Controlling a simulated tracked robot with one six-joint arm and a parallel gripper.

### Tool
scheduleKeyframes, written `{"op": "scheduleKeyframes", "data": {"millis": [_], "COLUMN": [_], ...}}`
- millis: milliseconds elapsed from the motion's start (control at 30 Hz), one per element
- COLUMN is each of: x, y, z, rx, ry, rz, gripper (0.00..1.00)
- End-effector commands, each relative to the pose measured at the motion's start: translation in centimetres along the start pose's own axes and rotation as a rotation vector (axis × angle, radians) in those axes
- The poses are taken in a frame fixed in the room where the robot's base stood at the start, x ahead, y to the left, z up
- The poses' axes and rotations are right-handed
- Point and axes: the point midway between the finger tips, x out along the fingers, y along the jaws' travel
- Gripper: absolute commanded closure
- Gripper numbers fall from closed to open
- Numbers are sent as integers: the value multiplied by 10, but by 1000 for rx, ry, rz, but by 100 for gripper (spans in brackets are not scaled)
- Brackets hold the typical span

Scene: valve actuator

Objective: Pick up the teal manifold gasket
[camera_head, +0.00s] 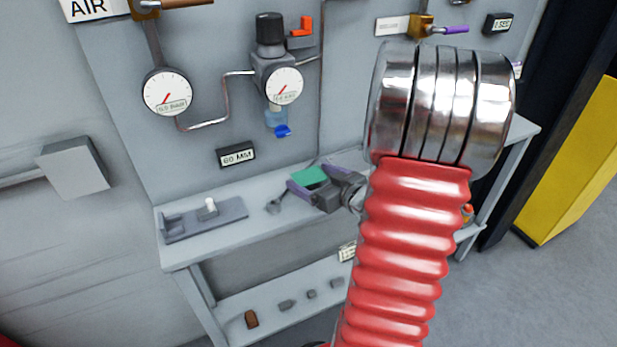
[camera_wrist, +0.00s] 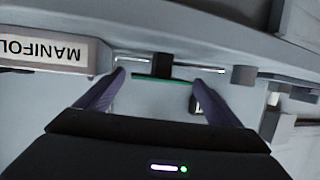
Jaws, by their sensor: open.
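The teal manifold gasket (camera_head: 309,176) shows as a flat green plate between my gripper's purple fingers, above the workbench in the head view. In the wrist view the teal gasket (camera_wrist: 150,79) is a thin edge-on strip lying between the two fingertips. My gripper (camera_head: 307,179) is open around it; in the wrist view the fingers (camera_wrist: 158,83) stand apart on either side of the strip. I cannot tell whether either finger touches it. A black block (camera_wrist: 162,64) and a thin metal rod are just beyond the strip.
A box labelled "MANIFOLD" (camera_wrist: 50,52) is close to the left finger in the wrist view. On the workbench (camera_head: 185,252) are a grey tray (camera_head: 230,212) and a small tool (camera_head: 274,206). Gauges (camera_head: 167,93) and a regulator (camera_head: 270,62) are on the wall panel behind.

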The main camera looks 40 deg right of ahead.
Motion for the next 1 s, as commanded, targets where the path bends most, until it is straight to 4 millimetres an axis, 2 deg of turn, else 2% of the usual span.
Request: {"op": "scheduleKeyframes", "data": {"millis": [100, 533, 900, 1000], "x": [8, 14, 56, 60], "y": [-1, 0, -1, 0], "z": [0, 1, 3, 3], "rx": [0, 1, 0, 0], "ry": [-1, 0, 0, 0], "rz": [-1, -1, 0, 1], "gripper": [12, 12, 12, 12]}}
